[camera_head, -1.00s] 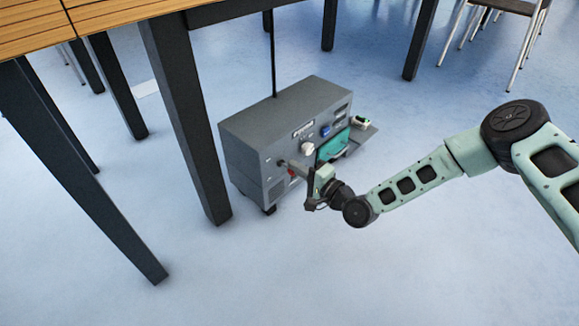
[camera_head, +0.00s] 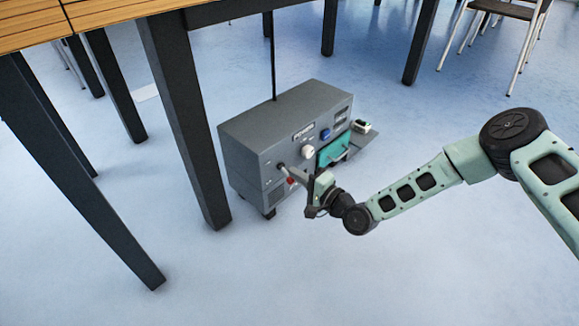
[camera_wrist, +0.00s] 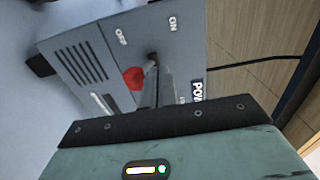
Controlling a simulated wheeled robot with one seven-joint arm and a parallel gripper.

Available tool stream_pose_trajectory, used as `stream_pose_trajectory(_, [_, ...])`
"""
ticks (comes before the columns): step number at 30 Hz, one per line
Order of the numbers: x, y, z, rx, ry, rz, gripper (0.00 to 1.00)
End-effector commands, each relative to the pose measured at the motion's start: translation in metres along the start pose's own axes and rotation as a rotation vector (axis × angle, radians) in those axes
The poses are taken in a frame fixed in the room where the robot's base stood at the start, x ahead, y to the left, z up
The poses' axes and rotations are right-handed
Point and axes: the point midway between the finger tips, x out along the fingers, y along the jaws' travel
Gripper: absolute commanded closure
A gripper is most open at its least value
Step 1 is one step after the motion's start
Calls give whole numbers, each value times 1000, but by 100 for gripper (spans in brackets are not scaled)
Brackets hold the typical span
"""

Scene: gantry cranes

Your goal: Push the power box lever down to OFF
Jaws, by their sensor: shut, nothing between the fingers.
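The grey power box (camera_head: 250,158) stands on the floor, its front panel facing right and toward me. Its lever has a red knob (camera_head: 291,181), low on the panel's left part. My gripper (camera_head: 287,170) is shut and empty, its fingers reaching to the panel just above the knob. In the wrist view the red knob (camera_wrist: 133,78) lies left of the shut fingers (camera_wrist: 160,78), on the side of the OFF mark (camera_wrist: 121,37); the ON mark (camera_wrist: 172,22) is on the other side. The fingers partly hide the lever's shaft; whether they touch it cannot be told.
A wooden table with dark legs (camera_head: 182,120) stands left of the box. A white knob (camera_head: 308,152), a blue socket (camera_head: 325,134) and a teal part (camera_head: 334,150) are right of the lever. A chair (camera_head: 505,8) is far right. Floor in front is clear.

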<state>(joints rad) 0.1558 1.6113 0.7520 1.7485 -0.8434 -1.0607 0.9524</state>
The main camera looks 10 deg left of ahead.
Motion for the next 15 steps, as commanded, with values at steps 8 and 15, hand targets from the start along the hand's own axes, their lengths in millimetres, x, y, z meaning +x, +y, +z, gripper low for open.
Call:
stream_pose_trajectory(8, [-3, -6, 0, 0, 1, 0, 100])
stream_pose_trajectory(15, [-21, -6, -1, 0, 1, 2, 100])
